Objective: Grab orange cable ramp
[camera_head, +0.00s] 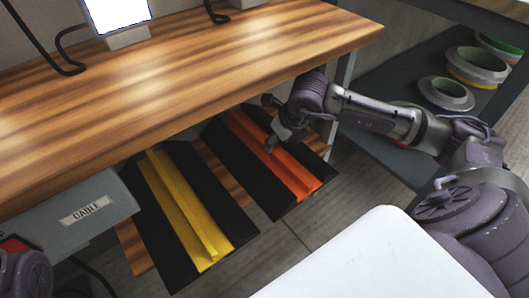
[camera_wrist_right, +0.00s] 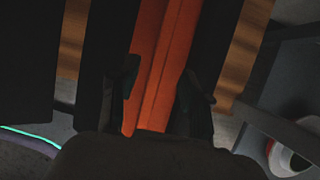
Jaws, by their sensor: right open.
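The orange cable ramp (camera_head: 277,165) is a long piece with an orange centre strip and black sides. It lies on a lower wooden shelf under the tabletop, its far part hidden beneath the top. My right gripper (camera_head: 270,124) is over its far part, by the table's front edge. In the right wrist view the orange strip (camera_wrist_right: 160,70) runs between the two open fingers (camera_wrist_right: 158,85), which hold nothing; whether they touch the ramp I cannot tell. A dark piece of my left arm may show at the lower left corner; my left gripper is not seen.
A yellow and black cable ramp (camera_head: 188,215) lies left of the orange one. The wooden tabletop (camera_head: 180,85) overhangs both. A grey box labelled CABLE (camera_head: 85,215) is at left. A dark shelf with round moulds (camera_head: 446,93) is at right. A white surface (camera_head: 375,262) is in front.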

